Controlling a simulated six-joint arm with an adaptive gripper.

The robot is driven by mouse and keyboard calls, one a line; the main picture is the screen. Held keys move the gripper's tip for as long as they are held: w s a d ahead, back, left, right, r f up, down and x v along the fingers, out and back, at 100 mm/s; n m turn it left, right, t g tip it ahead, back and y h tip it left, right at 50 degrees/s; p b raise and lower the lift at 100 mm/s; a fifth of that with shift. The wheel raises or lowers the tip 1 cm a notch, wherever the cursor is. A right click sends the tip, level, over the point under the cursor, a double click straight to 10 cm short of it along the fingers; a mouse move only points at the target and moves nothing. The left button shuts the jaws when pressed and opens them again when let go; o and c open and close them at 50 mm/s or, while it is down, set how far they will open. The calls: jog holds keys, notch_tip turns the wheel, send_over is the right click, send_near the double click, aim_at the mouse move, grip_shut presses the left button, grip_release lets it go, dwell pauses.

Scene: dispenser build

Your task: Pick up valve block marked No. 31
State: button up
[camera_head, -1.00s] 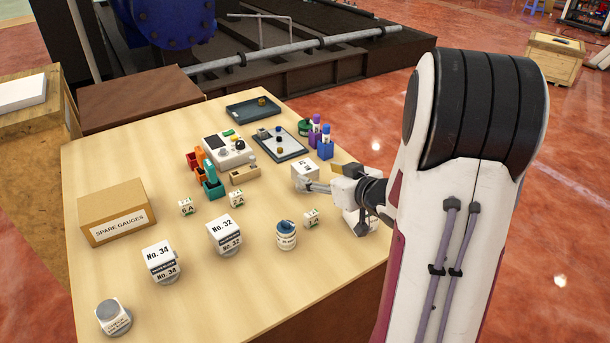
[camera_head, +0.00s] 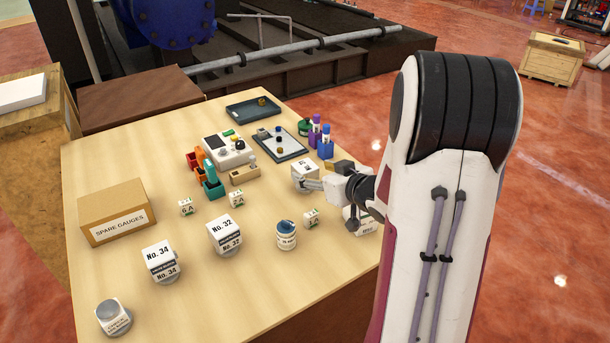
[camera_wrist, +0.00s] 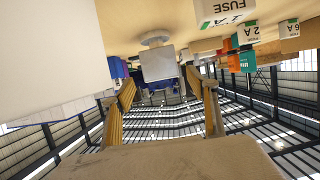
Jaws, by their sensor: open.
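A white block (camera_head: 305,174) with dark print on top stands on the table's right side. Its number is too small and partly covered to read. My gripper (camera_head: 314,184) is low over the table, right beside this block. In the wrist view, the plain pale face of the block (camera_wrist: 158,64) on its round base shows straight ahead between the tips of my open fingers (camera_wrist: 160,88). I cannot tell how far the fingers reach along its sides. Blocks marked No. 32 (camera_head: 224,235) and No. 34 (camera_head: 160,262) stand at the table's front left.
Another white block (camera_head: 362,221) stands partly behind my arm, near the right edge. A blue-topped jar (camera_head: 286,235) and a small 1A fuse box (camera_head: 311,218) are close in front. Purple and blue bottles (camera_head: 321,138) stand behind. A SPARE GAUGES box (camera_head: 117,212) is far left.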

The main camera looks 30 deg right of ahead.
aim_at(309, 170)
jog(key=shift+x, duration=2.45)
jog(key=shift+a+r, duration=0.1)
jog(key=shift+a, duration=0.05)
grip_shut()
